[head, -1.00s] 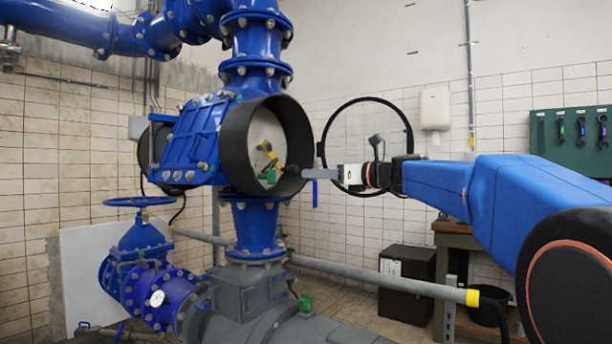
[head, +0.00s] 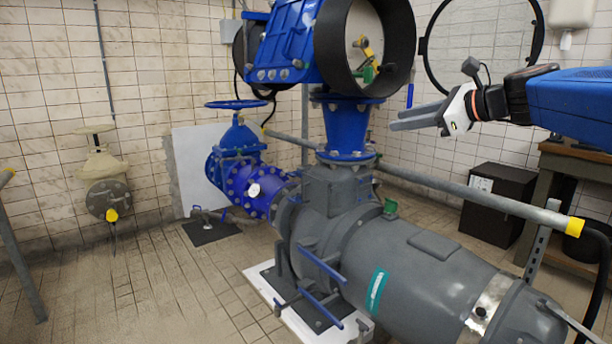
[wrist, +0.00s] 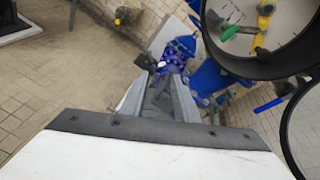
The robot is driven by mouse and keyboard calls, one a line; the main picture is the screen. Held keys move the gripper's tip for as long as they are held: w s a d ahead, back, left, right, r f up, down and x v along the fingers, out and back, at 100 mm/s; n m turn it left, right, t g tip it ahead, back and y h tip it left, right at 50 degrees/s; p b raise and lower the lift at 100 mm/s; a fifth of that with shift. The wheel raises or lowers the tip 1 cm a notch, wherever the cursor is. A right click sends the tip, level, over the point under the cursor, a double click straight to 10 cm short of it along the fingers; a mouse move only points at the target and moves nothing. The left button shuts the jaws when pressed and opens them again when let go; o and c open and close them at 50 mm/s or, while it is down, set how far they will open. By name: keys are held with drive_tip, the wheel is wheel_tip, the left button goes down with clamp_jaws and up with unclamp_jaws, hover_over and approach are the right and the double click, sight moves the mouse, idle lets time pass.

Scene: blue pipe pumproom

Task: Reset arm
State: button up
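My gripper (head: 394,119) is at the right of the head view, on the end of my blue arm. Its two grey fingers point left and show as separate prongs, with a gap between them and nothing seen held. It is apart from the round black-rimmed opening (head: 405,75) of the blue pipe fitting, just below and to the right of it. In the wrist view the fingers (wrist: 160,85) reach up the picture, with blue pipework beyond them.
A grey pump body (head: 420,265) stands below the gripper. A grey rail (head: 480,198) with a yellow end crosses under my arm. An open round glass cover (head: 482,45) is behind the arm. A dark box (head: 497,205) stands by the right wall. The left floor is mostly clear.

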drive_tip(key=s+a+f+n+g+h, duration=0.25)
drive_tip(key=s+f+n, duration=0.45)
drive_tip(key=s+f, duration=0.45)
drive_tip(key=s+d+f+n+g+h, duration=0.2)
drive_tip(key=s+f+n, duration=0.6)
drive_tip(key=f, duration=0.5)
drive_tip(key=s+d+f+n+g+h, duration=0.2)
drive_tip(key=s+d+f+n+h, duration=0.2)
drive_tip(key=s+f+n, duration=0.3)
drive_tip(key=s+f, duration=0.5)
drive_tip(key=shift+s+d+f+n, duration=0.2)
drive_tip(key=shift+s+f+n, duration=0.1)
drive_tip(key=shift+f+n, duration=0.1)
drive_tip(key=shift+h, duration=0.25)
